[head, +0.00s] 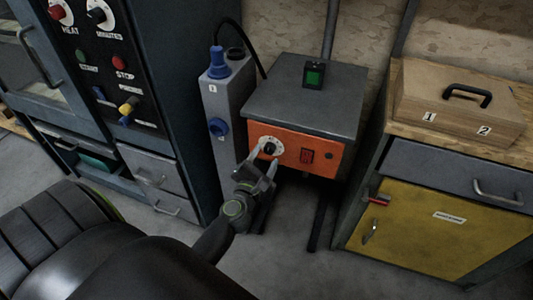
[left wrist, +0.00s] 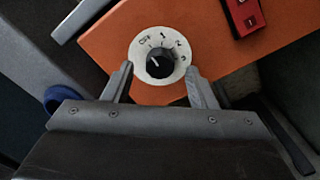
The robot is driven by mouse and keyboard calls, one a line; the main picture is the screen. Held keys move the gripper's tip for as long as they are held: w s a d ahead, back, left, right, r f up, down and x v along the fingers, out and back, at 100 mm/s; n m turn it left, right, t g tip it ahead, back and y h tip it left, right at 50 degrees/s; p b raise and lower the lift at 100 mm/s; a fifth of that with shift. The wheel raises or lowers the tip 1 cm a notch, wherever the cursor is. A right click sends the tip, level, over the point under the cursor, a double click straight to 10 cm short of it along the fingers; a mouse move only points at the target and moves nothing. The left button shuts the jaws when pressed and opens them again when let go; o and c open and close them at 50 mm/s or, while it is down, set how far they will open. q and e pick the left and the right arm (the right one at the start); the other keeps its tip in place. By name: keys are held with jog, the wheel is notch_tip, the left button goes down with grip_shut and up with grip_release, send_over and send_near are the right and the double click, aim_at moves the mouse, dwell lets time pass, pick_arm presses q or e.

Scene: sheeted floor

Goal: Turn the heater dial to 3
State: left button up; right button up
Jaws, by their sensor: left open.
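The heater is a grey box (head: 308,95) with an orange front panel (head: 330,158). Its dial (head: 270,148) sits on the left part of that panel. In the left wrist view the dial's black knob (left wrist: 160,63) is on a round white plate with marks around its upper edge, including OFF, 1 and 2. The knob's white line points up and left, on the OFF side. My left gripper (head: 269,158) is open in front of the dial. In the left wrist view its fingers (left wrist: 160,70) stand either side of the knob, apart from it. My right gripper is out of view.
A red switch (head: 307,156) is right of the dial. A dark oven cabinet (head: 160,90) is further left, and a yellow-doored cabinet (head: 420,225) is right.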

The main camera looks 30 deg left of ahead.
pick_arm(q)
jog(key=shift+x, duration=0.95)
jog(key=c, duration=1)
